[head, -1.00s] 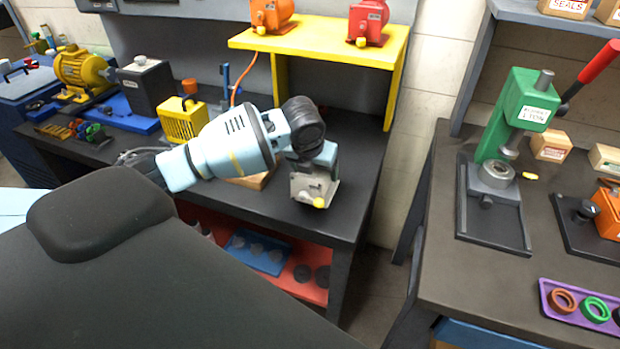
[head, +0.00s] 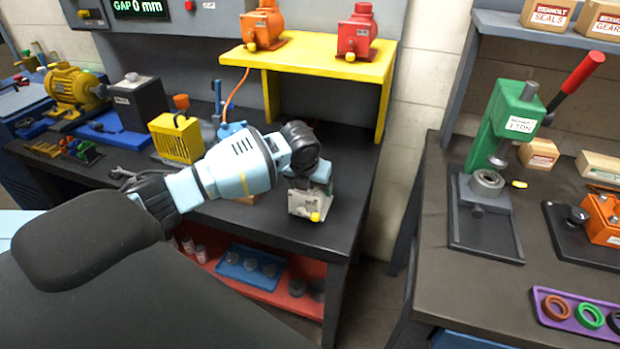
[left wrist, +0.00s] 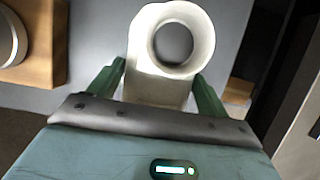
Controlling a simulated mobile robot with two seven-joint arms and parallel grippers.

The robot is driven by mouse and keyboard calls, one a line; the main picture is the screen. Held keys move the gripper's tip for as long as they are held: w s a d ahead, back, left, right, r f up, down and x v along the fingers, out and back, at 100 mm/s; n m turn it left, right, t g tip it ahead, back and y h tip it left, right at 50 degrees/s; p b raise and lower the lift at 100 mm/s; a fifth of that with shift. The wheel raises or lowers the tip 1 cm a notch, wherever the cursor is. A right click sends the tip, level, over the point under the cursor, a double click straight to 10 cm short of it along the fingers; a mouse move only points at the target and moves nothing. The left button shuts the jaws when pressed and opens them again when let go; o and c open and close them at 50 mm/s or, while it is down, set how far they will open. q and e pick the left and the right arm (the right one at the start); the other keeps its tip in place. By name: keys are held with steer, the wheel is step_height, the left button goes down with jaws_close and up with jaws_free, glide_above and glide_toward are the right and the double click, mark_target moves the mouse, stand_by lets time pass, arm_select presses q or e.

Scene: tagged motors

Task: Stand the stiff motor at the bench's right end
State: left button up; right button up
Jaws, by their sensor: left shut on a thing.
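My left gripper (head: 312,184) is shut on a pale grey motor (head: 308,204) with a yellow shaft tip, over the right end of the dark bench (head: 338,228). In the left wrist view the pale motor (left wrist: 146,90), with a round ring-shaped end, sits between the green fingers of the gripper (left wrist: 160,92). I cannot tell whether its base touches the bench top. No tag on it can be read. An orange motor (head: 262,27) and a red motor (head: 356,35) stand on the yellow shelf (head: 318,58). My right gripper is not in view.
A yellow caged unit (head: 176,138) and a dark grey block (head: 140,103) stand on the bench to the left. The shelf's right leg (head: 383,108) rises behind the motor. A gap separates the bench from the right table (head: 430,260), which carries a green press (head: 508,115).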

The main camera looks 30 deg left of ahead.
arm_select(q)
steer(key=shift+w+r, duration=0.2)
steer(key=shift+r, duration=0.1)
steer(key=o, duration=2)
steer(key=shift+s+f, duration=0.25)
steer(key=shift+o, duration=0.2)
steer(key=v, duration=1.2)
steer(key=shift+d+f, duration=0.1)
